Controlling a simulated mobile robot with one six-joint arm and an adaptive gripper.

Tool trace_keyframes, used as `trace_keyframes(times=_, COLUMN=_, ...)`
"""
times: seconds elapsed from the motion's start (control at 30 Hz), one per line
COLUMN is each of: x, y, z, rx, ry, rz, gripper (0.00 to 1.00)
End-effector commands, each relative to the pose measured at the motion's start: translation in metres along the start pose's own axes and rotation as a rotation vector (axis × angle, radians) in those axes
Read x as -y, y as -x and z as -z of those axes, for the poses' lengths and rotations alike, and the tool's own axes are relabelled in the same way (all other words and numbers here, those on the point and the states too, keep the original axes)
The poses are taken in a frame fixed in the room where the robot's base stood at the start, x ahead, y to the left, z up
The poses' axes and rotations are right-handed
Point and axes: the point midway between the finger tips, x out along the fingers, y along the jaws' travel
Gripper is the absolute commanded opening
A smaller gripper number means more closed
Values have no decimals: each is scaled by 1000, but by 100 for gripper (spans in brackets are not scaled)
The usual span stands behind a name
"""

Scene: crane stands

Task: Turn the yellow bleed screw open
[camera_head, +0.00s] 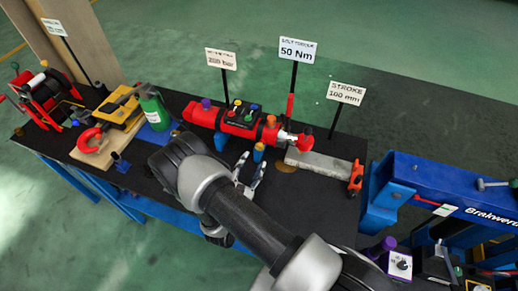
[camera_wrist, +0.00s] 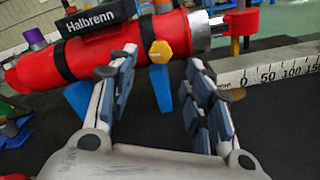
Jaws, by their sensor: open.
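The yellow bleed screw (camera_wrist: 160,51) is a hex head on the near side of the red cylinder (camera_wrist: 100,48), marked Halbrenn. In the head view the screw (camera_head: 259,146) shows small and yellow, low on the cylinder (camera_head: 235,123). My gripper (camera_wrist: 162,65) is open and empty. In the wrist view the screw lies between its fingertips in the picture, a little above them; whether it is inside the jaws in depth I cannot tell. In the head view my gripper (camera_head: 252,170) is just in front of the cylinder, with my arm partly hiding it.
Blue supports (camera_wrist: 160,88) hold the cylinder on the black table top. A grey stroke scale (camera_head: 318,166) lies to the right. A green bottle (camera_head: 154,110) stands left. A blue crane frame (camera_head: 450,185) stands at the right. Sign posts stand behind.

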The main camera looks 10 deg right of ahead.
Motion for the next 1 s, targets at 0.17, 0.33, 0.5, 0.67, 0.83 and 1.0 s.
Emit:
trace_keyframes(times=0.17, x=1, y=-39, z=0, rx=3, ry=-2, rz=3, gripper=46)
trace_keyframes(times=0.33, x=0, y=-63, z=0, rx=3, ry=-2, rz=2, gripper=46)
trace_keyframes(times=0.5, x=0, y=-74, z=0, rx=2, ry=0, rz=-1, gripper=46)
trace_keyframes(times=0.67, x=-1, y=-76, z=0, rx=1, ry=1, rz=-2, gripper=46)
trace_keyframes(times=0.83, x=-1, y=-76, z=0, rx=1, ry=1, rz=-2, gripper=44)
trace_keyframes(times=1.0, x=0, y=-76, z=0, rx=1, ry=1, rz=-1, gripper=32)
